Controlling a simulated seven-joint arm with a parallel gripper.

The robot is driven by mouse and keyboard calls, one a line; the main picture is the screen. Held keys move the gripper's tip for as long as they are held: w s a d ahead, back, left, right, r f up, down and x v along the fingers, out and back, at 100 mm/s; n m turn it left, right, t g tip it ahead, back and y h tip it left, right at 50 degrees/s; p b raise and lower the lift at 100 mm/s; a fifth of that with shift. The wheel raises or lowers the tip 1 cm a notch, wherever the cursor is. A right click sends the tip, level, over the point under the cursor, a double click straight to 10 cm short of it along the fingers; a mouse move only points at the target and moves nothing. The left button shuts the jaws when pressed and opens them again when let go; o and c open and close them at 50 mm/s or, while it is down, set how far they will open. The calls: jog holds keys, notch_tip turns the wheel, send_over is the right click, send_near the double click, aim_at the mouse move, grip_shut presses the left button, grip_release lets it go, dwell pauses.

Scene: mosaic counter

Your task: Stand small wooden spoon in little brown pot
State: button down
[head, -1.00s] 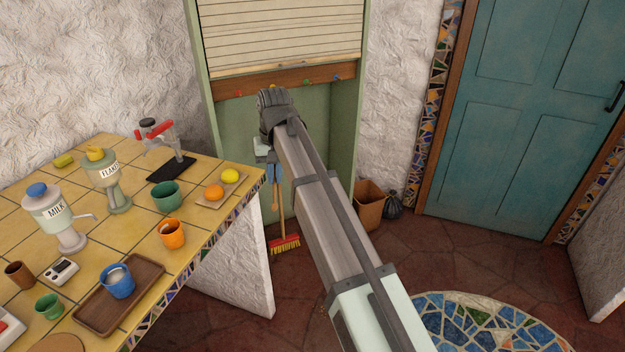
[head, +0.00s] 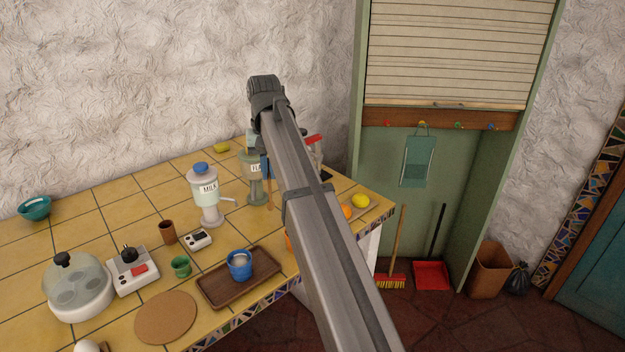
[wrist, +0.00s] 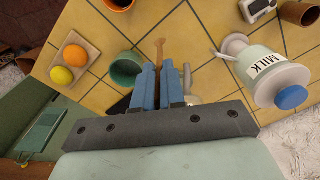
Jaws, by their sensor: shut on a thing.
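The little brown pot (head: 166,232) stands on the yellow tiled counter, left of the milk dispenser in the head view. It also shows at the upper right of the wrist view (wrist: 298,13). My gripper (wrist: 160,70) is shut on the small wooden spoon (wrist: 158,50), whose brown end sticks out beyond the blue fingers. In the head view my gripper (head: 266,170) is partly hidden by my arm, above the counter and to the right of the pot. The spoon (head: 269,192) hangs below it there; its held part is hidden.
The milk dispenser (head: 205,202) stands between my gripper and the pot, with a second dispenser (head: 252,178) close behind the gripper. A small device (head: 197,239), a green cup (head: 181,266) and a wooden tray (head: 218,293) with a blue mug (head: 239,265) are near the pot.

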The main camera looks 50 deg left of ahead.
jog(key=s+a+r+n, duration=0.1)
jog(key=s+a+r, duration=0.1)
jog(key=s+a, duration=0.45)
jog(key=s+a+r+n, duration=0.2)
jog(key=s+a+r, duration=0.15)
jog(key=s, duration=0.65)
jog(key=s+a+r+n, duration=0.1)
jog(key=s+a+r, duration=0.1)
jog(key=s+a, duration=0.45)
notch_tip(320, 180, down, 11)
jog(key=s+d, duration=0.1)
jog(key=shift+s+f, duration=0.2)
jog(key=shift+s, duration=0.15)
jog(key=shift+d, duration=0.1)
jog(key=c, duration=1.1)
grip_release()
jog(key=shift+c, duration=0.2)
jog(key=shift+r, duration=0.1)
